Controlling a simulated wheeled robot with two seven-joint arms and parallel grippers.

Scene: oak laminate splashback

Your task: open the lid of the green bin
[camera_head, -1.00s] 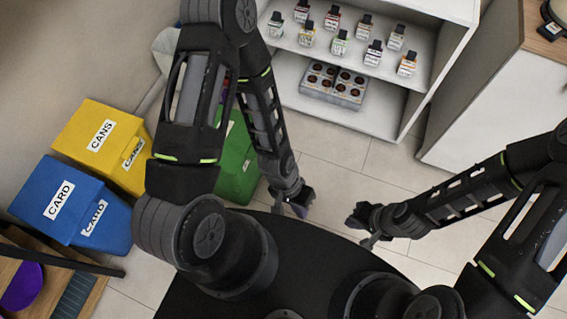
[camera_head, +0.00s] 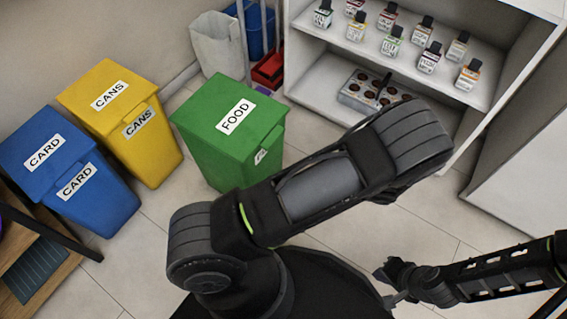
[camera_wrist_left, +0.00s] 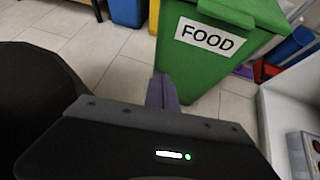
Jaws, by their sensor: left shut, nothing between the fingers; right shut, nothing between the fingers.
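The green bin (camera_head: 215,153) stands on the floor with its lid (camera_head: 205,105) shut and a FOOD label on top. It also shows in the left wrist view (camera_wrist_left: 205,75), upright, with a FOOD label facing the camera. My left gripper (camera_wrist_left: 163,92) is shut and empty in that view, its fingers pointing towards the bin's lower left side; I cannot tell the exact gap. In the head view my left arm hides the left gripper and part of the floor beside the bin. My right gripper (camera_head: 388,285) is shut and empty at lower right, away from the bin.
A yellow CANS bin (camera_head: 152,150) and a blue CARD bin (camera_head: 103,205) stand left of the green bin. A white shelf unit (camera_head: 420,85) with small bottles stands at right. A white bin (camera_head: 217,45) and a red container (camera_head: 268,70) are behind. Floor in front is clear.

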